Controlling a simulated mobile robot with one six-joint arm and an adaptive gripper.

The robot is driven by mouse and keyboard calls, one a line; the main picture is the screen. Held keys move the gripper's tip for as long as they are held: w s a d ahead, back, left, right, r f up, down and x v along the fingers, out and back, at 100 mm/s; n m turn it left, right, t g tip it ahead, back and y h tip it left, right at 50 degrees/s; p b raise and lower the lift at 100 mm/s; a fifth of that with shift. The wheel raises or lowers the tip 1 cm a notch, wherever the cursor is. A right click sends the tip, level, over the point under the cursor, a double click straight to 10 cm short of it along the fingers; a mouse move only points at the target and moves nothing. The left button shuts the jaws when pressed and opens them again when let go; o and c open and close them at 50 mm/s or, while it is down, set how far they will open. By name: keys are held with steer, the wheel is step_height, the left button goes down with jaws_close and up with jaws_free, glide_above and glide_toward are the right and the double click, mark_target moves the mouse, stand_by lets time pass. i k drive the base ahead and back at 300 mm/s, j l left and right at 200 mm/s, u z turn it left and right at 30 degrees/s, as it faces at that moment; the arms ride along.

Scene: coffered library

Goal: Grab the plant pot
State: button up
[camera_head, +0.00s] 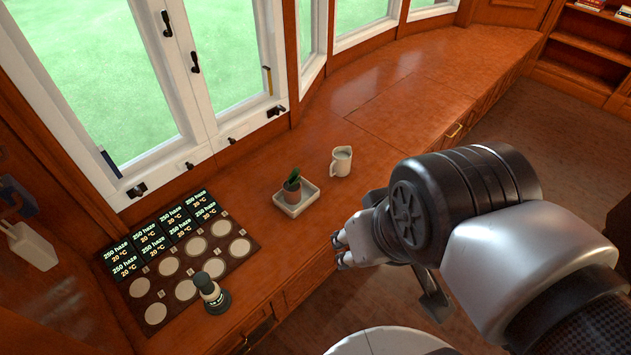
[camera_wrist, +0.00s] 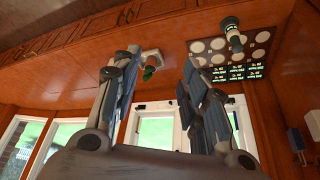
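The plant pot (camera_head: 292,194) is small and brown, with a green plant in it. It stands upright in a shallow white square tray (camera_head: 311,190) on the wooden counter below the windows. My gripper (camera_head: 341,251) is in front of the counter, to the right of and nearer than the pot, and apart from it. In the wrist view, my gripper (camera_wrist: 161,57) is open, its two fingers spread with nothing between them. The green plant of the pot (camera_wrist: 149,74) and part of the tray (camera_wrist: 152,53) show beyond, in the gap between the fingers.
A cream jug (camera_head: 341,162) stands on the counter right of the tray. To the left lies a dark board (camera_head: 207,260) with several pale discs and lit display tiles. A dark green-and-cream bottle (camera_head: 212,293) stands at its front edge. The counter (camera_head: 420,90) farther right is clear.

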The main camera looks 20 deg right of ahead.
mark_target(292, 187)
steer(key=i+u, duration=0.45)
steer(key=i+l+u, duration=0.1)
steer(key=i+u, duration=0.3)
steer(key=i, duration=0.1)
